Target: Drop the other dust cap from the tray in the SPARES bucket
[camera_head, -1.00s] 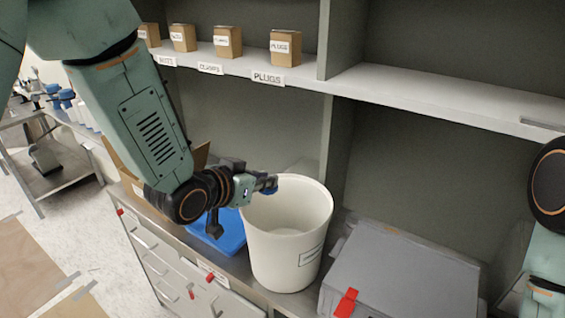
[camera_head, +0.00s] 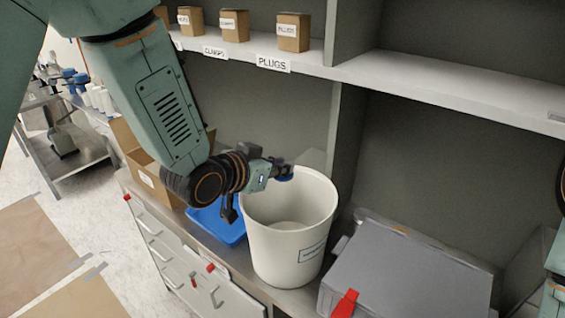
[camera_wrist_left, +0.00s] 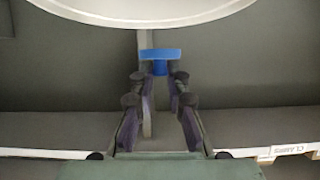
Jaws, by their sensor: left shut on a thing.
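A blue dust cap (camera_head: 287,175) is held at the tip of my left gripper (camera_head: 276,171). In the left wrist view the blue cap (camera_wrist_left: 160,54) sits between the fingertips (camera_wrist_left: 160,74). The white bucket (camera_head: 285,255) stands on the bench with a label on its front, too small to read. The gripper and cap are at the bucket's mouth, just over its far left rim. The bucket's rim also shows in the left wrist view (camera_wrist_left: 160,18). The blue tray (camera_head: 228,232) lies left of the bucket, partly hidden by my arm.
A grey case (camera_head: 410,280) with a red latch stands right of the bucket. An open cardboard box (camera_head: 140,160) is behind my left arm. A shelf above holds small boxes, including one over the PLUGS label (camera_head: 273,64). Drawers (camera_head: 180,265) are below the bench.

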